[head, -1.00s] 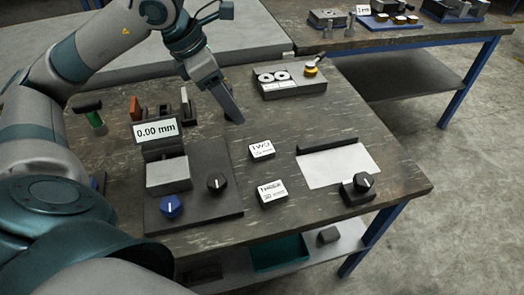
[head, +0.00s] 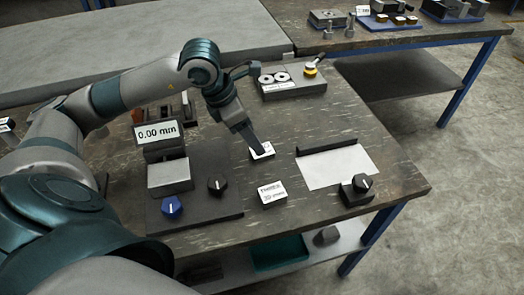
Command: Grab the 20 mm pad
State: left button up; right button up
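Two small dark pads with white labels lie on the dark worktable. The upper pad (head: 268,149), whose label reads TWO in the earlier frame, is partly covered by my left gripper (head: 259,151). The smaller print on it is hard to read. The lower pad (head: 272,194) lies nearer the front, its label blurred, with nothing touching it. My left gripper points down with its tip over or at the upper pad. Its fingers overlap in this view, so I cannot tell whether they are open or touch the pad. My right gripper is not in view.
A device with a 0.00 mm display (head: 157,133), a blue knob (head: 172,207) and a black knob (head: 217,184) stands left. A white sheet (head: 338,168) lies right, beside another knob (head: 362,183). A block with white discs (head: 291,83) stands behind.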

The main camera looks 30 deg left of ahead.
aim_at(270, 153)
pick_arm(q)
jog(key=shift+d+f, duration=0.15)
jog(key=shift+f, duration=0.3)
jog(key=p+x, duration=0.1)
jog(key=x, duration=0.2)
jog(key=shift+w+d+f, duration=0.15)
jog(key=shift+w+f, duration=0.05)
jog(key=shift+f, duration=0.4)
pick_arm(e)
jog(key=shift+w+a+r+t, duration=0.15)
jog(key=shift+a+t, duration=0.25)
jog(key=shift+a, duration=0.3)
pick_arm(q)
jog(key=shift+r, duration=0.1)
grip_shut()
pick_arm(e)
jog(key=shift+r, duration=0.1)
